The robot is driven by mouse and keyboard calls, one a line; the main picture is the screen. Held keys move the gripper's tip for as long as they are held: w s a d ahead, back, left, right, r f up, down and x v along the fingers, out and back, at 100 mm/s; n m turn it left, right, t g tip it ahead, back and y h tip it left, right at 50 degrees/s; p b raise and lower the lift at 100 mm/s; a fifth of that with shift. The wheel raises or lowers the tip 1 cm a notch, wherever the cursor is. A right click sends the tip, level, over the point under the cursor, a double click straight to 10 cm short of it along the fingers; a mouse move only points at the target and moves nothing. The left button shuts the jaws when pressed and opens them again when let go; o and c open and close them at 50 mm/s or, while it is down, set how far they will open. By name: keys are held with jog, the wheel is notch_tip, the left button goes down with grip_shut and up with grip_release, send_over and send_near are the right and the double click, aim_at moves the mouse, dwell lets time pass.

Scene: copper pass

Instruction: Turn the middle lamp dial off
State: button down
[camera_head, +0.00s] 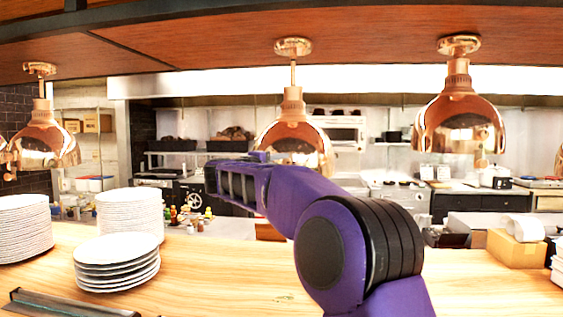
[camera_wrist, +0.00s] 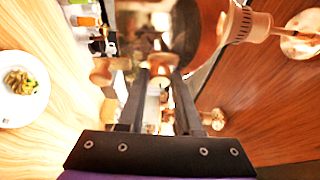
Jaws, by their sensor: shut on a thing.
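Three copper lamps hang in a row in the head view. The middle lamp (camera_head: 292,140) is partly covered at its lower edge by my purple arm, which hides its dial there. In the wrist view a large copper shade (camera_wrist: 196,30) with a ribbed neck fills the upper middle and right. My gripper (camera_wrist: 160,72) reaches up under its rim, fingers nearly parallel. It is shut on a small copper-coloured dial (camera_wrist: 160,62) between the fingertips; the dial's angle is too unclear to tell. The right lamp (camera_head: 460,122) shows a small dial (camera_head: 481,160) below its rim.
The left lamp (camera_head: 42,142) hangs clear of my arm. Stacks of white plates (camera_head: 118,262) stand on the wooden counter (camera_head: 215,285) at left. A wooden box (camera_head: 517,248) stands at right. The wrist view shows a plate of food (camera_wrist: 20,85) at left.

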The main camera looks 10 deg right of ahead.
jog(key=shift+r+m, duration=0.1)
jog(key=shift+m, duration=0.5)
jog(key=shift+g, duration=0.3)
jog(key=c, duration=0.6)
grip_release()
jog(key=b+v, duration=0.1)
jog(key=v, duration=1.6)
jog(key=shift+s+r+b, duration=0.15)
jog(key=shift+s+b, duration=0.15)
